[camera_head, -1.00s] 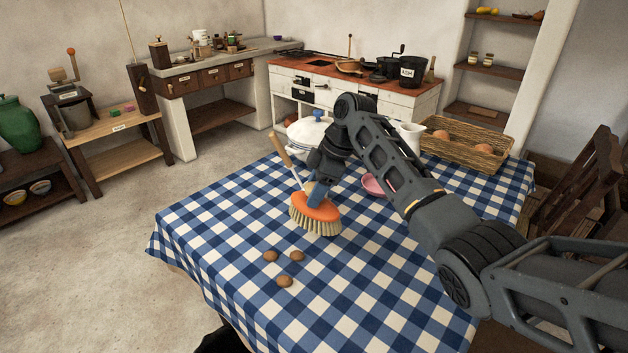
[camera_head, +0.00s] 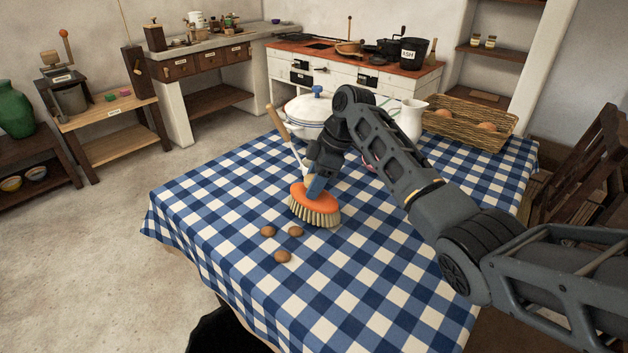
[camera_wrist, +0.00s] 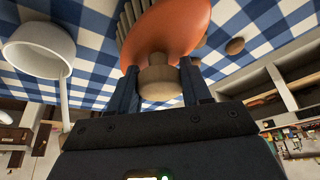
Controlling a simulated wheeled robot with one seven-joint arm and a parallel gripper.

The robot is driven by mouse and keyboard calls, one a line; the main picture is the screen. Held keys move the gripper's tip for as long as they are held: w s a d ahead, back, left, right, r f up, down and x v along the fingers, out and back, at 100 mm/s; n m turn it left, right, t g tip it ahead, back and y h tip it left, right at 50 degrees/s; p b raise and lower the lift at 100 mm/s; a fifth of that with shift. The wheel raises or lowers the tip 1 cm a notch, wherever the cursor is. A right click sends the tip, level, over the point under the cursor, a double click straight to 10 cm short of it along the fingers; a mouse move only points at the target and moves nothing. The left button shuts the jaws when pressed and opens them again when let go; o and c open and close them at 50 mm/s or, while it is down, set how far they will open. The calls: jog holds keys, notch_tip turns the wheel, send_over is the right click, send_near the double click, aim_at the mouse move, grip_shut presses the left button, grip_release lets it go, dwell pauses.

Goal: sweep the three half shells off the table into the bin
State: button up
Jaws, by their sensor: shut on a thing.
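Three small brown half shells lie close together on the blue-and-white checked table: one at left (camera_head: 268,231), one at right (camera_head: 295,231), one nearer the front (camera_head: 282,257). My gripper (camera_head: 316,178) is shut on the knob of an orange brush (camera_head: 309,197) with pale bristles. The bristles are low over the cloth, just behind and right of the shells; whether they touch it I cannot tell. The wrist view shows the fingers (camera_wrist: 158,85) around the knob, with a shell (camera_wrist: 235,46) beyond. A black shape (camera_head: 228,332) below the table's near edge may be the bin; most of it is out of view.
A white lidded pot (camera_head: 312,108), a white jug (camera_head: 410,118) and a wicker basket (camera_head: 465,130) stand at the table's far side. A long wooden handle (camera_head: 278,122) rises behind the brush. A chair (camera_head: 585,170) is at right. The table's front is clear.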

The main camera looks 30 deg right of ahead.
jog(key=shift+f+b, duration=0.45)
jog(key=shift+f, duration=0.25)
jog(key=shift+s+a+r+p, duration=0.15)
jog(key=shift+a+r+p, duration=0.1)
jog(key=shift+a+p, duration=0.35)
jog(key=shift+s+a+p, duration=1.15)
jog(key=shift+a+p, duration=0.15)
jog(key=shift+a, duration=2.2)
jog(key=shift+s+a+p, duration=1.1)
jog(key=shift+a+p, duration=0.2)
jog(key=shift+a, duration=2.2)
jog(key=shift+s+a+p, duration=1.15)
jog(key=shift+a+p, duration=0.15)
jog(key=shift+a, duration=2.2)
notch_tip(320, 180, up, 6)
jog(key=p, duration=0.3)
jog(key=shift+r+p, duration=0.25)
jog(key=shift+p, duration=0.15)
